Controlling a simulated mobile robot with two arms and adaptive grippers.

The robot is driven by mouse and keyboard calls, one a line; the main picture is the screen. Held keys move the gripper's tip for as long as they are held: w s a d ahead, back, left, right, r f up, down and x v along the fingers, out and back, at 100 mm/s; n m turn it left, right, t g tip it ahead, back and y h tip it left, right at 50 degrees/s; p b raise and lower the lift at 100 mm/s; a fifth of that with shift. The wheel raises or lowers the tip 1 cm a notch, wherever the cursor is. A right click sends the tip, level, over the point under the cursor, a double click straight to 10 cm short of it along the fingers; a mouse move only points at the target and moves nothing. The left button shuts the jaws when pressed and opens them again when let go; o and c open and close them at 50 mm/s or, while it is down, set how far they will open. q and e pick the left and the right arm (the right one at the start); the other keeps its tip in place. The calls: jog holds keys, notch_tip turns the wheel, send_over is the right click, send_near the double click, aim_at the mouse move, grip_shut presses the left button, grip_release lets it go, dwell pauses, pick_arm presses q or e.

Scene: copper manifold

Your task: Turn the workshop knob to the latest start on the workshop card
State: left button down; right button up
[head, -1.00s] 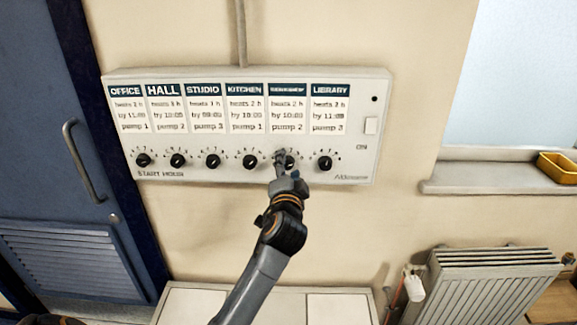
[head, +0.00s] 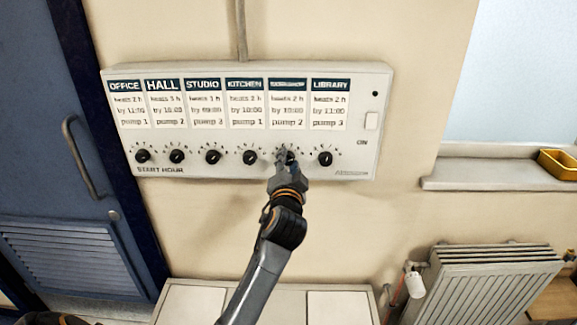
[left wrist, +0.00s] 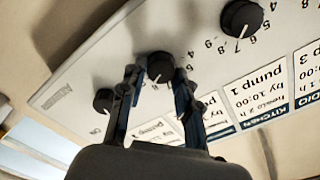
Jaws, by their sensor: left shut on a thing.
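The white wall panel (head: 225,174) carries a row of black knobs below several cards. The workshop card (head: 287,103) is fifth from the left; it reads heats 2 h, by 10:00, pump 2, with a small blurred title. My left gripper (head: 281,161) is at the workshop knob (head: 291,158) below that card and partly covers it. In the left wrist view, the fingers of the left gripper (left wrist: 158,88) are on either side of the workshop knob (left wrist: 160,67). Its white mark appears to point near the 8. My right gripper is not in view.
The kitchen knob (head: 250,158) and library knob (head: 325,158) flank the workshop knob closely. A blue door (head: 50,130) stands left, a radiator (head: 485,285) lower right, and a white cabinet (head: 190,300) below.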

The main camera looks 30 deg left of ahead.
pick_arm(q)
jog(key=shift+n+b, duration=0.7)
jog(key=shift+n, duration=1.4)
jog(key=c, duration=1)
grip_release()
jog(key=shift+s, duration=0.1)
jog(key=v, duration=0.7)
jog(key=shift+s+d, duration=0.1)
jog(key=shift+s, duration=0.05)
